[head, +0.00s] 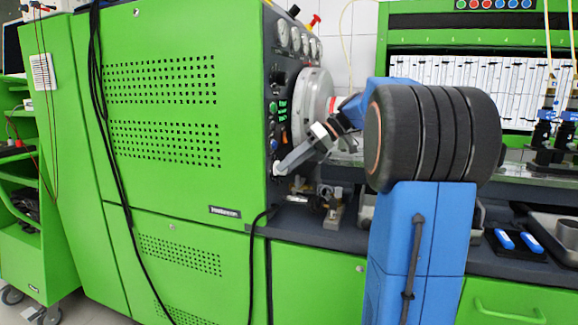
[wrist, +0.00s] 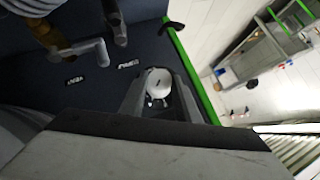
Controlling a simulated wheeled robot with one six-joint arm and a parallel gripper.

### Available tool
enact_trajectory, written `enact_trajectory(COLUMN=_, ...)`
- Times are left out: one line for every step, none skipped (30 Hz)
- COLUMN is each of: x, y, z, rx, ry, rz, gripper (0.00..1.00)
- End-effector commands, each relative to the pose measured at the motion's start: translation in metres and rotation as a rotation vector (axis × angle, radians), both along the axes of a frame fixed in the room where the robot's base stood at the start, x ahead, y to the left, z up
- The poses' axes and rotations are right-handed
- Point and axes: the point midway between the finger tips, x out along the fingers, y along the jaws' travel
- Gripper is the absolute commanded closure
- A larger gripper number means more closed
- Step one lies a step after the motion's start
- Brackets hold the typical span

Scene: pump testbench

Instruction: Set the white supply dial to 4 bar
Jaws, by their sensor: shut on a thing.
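The white supply dial (wrist: 159,82) sits between the two fingers of my gripper (wrist: 163,76) in the wrist view. It is a round white knob with a small dark mark on its face. My gripper is shut on it, a finger on either side. In the head view my gripper (head: 279,168) reaches left to the lower part of the dark control panel on the green testbench, and the dial is mostly hidden at the fingertips. The bar scale and the dial's setting cannot be read.
The dark panel (head: 270,105) carries several buttons and switches above my gripper, with round gauges (head: 295,40) at its top. A large grey disc (head: 313,105) stands just right of the panel. Metal fittings (head: 332,205) stand on the bench below my arm.

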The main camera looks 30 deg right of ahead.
Motion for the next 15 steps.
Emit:
enact_trajectory(x=0.0004, y=-0.0005, z=0.0003, rx=0.001, ry=0.000, rz=-0.001, gripper=0.93)
enact_trajectory(x=0.0003, y=-0.0004, z=0.0004, rx=0.000, ry=0.000, rz=-0.002, gripper=0.93)
enact_trajectory(x=0.0003, y=-0.0004, z=0.0004, rx=0.000, ry=0.000, rz=-0.002, gripper=0.93)
enact_trajectory(x=0.0003, y=-0.0003, z=0.0004, rx=0.000, ry=0.000, rz=-0.002, gripper=0.93)
enact_trajectory(x=0.0003, y=-0.0004, z=0.0004, rx=0.000, ry=0.000, rz=-0.002, gripper=0.93)
enact_trajectory(x=0.0003, y=-0.0003, z=0.0004, rx=0.000, ry=0.000, rz=-0.002, gripper=0.93)
enact_trajectory(x=0.0003, y=-0.0003, z=0.0004, rx=-0.001, ry=-0.001, rz=-0.002, gripper=0.93)
enact_trajectory(x=0.0002, y=-0.0004, z=0.0005, rx=-0.001, ry=-0.001, rz=-0.002, gripper=0.68)
enact_trajectory(x=0.0002, y=-0.0004, z=0.0004, rx=-0.001, ry=-0.001, rz=-0.002, gripper=0.59)
enact_trajectory(x=0.0002, y=-0.0004, z=0.0004, rx=-0.001, ry=-0.001, rz=-0.002, gripper=0.52)
enact_trajectory(x=0.0002, y=-0.0004, z=0.0004, rx=-0.001, ry=-0.001, rz=-0.002, gripper=0.52)
enact_trajectory(x=0.0002, y=-0.0002, z=0.0003, rx=-0.001, ry=-0.001, rz=-0.002, gripper=0.52)
enact_trajectory(x=0.0002, y=-0.0002, z=0.0003, rx=-0.001, ry=-0.001, rz=-0.002, gripper=0.52)
enact_trajectory(x=0.0001, y=-0.0002, z=0.0003, rx=-0.001, ry=0.000, rz=-0.001, gripper=0.52)
enact_trajectory(x=0.0001, y=-0.0002, z=0.0003, rx=-0.001, ry=0.000, rz=-0.001, gripper=0.52)
